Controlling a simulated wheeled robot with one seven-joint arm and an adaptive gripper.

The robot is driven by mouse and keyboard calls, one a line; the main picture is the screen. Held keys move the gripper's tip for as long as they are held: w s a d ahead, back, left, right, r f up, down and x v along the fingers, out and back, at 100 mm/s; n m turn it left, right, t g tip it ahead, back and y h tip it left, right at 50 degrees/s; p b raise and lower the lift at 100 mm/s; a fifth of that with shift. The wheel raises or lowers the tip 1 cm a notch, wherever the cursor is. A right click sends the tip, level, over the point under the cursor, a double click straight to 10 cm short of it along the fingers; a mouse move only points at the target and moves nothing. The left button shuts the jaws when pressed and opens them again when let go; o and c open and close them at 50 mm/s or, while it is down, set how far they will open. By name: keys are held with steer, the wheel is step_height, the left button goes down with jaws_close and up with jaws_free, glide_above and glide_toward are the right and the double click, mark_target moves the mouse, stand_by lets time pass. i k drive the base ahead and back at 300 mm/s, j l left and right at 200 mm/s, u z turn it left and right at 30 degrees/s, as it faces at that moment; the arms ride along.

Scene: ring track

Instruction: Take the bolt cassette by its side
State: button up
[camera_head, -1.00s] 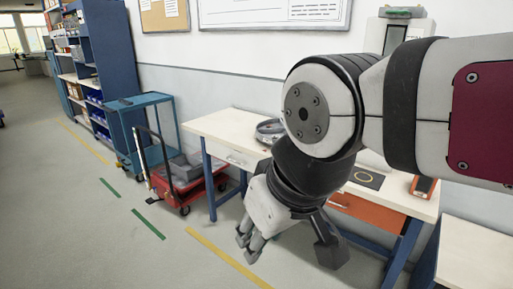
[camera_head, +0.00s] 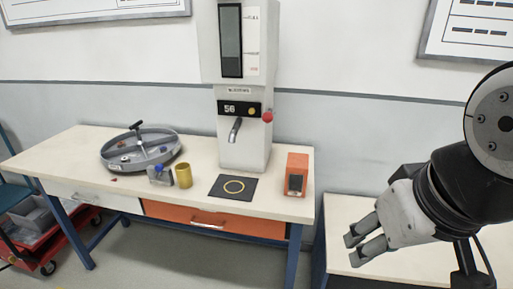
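My gripper (camera_head: 352,248) is at the right, pointing left and slightly down over the pale side table. Its two fingers stand a little apart, with nothing seen between them. No label marks the bolt cassette. A small grey block with a blue knob (camera_head: 160,176) stands near the front of the workbench. An orange box with a dark front window (camera_head: 297,175) stands upright at the bench's right end. I cannot tell which of these is the cassette. My gripper is right of both and touches neither.
The workbench (camera_head: 88,149) also holds a round divided grey tray (camera_head: 117,164), a yellow cup (camera_head: 184,176), a dark mat with a yellow ring (camera_head: 218,193) and a tall press-like machine (camera_head: 243,140). A lower pale table (camera_head: 345,209) is at the right. A red cart (camera_head: 30,248) is at the left.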

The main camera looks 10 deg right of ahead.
mark_target(297, 166)
steer(key=i+j+z, duration=0.1)
steer(key=j+z, duration=0.2)
steer(key=j, duration=0.4)
steer(key=j+z, duration=0.3)
steer(key=j, duration=0.4)
steer(key=j+z, duration=0.3)
steer(key=j, duration=0.4)
steer(key=k+j+z, duration=0.3)
steer(key=j, duration=0.35)
steer(key=i+j, duration=0.05)
steer(key=i, duration=0.05)
